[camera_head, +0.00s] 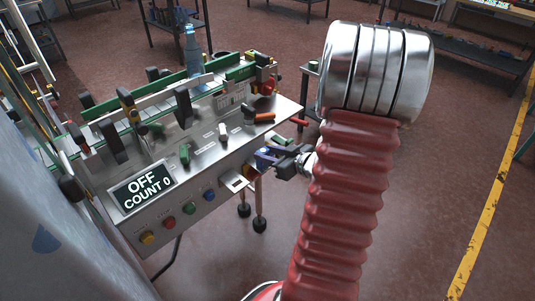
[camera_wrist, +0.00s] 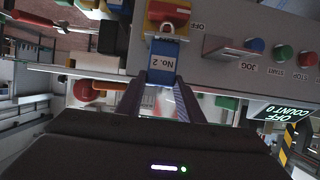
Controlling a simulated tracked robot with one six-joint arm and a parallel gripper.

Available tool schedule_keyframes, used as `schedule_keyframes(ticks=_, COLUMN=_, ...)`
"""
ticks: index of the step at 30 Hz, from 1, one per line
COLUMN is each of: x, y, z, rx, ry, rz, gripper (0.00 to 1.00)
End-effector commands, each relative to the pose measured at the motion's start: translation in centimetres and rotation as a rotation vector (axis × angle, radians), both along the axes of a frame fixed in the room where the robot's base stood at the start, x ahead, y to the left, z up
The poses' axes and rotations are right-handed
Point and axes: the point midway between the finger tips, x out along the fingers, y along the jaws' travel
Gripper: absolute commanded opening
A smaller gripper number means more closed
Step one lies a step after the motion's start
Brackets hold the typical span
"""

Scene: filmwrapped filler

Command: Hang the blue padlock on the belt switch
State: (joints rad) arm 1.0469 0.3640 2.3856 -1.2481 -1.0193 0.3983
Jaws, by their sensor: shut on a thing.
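The blue padlock (camera_wrist: 162,62) has a white label reading "No. 2" and a pale shackle (camera_wrist: 167,28). My gripper (camera_wrist: 160,85) is shut on its body, one dark finger on each side. The belt switch (camera_wrist: 176,12), a red handle on a yellow plate, sits on the grey panel just beyond the shackle. The shackle overlaps the switch in the wrist view; I cannot tell whether it passes through it. In the head view my gripper (camera_head: 277,159) is at the panel's right end, beside the yellow of the switch (camera_head: 249,172), with the padlock partly hidden.
A small metal ledge (camera_wrist: 233,50) juts from the panel beside the switch, near the blue jog button (camera_wrist: 256,45). The display (camera_head: 142,188) reads OFF, COUNT 0. A bottle (camera_head: 193,50) stands on the conveyor.

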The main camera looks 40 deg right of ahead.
Motion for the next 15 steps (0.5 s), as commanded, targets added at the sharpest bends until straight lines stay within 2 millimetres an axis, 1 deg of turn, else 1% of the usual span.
schedule_keyframes(ticks=10, x=-0.05, y=0.16, z=-0.41, rx=0.002, ry=0.008, rz=0.001, gripper=0.04)
schedule_keyframes(ticks=11, x=-0.06, y=0.17, z=-0.42, rx=0.002, ry=0.008, rz=0.001, gripper=0.35)
schedule_keyframes(ticks=15, x=-0.05, y=0.15, z=-0.37, rx=0.002, ry=0.007, rz=0.001, gripper=0.44)
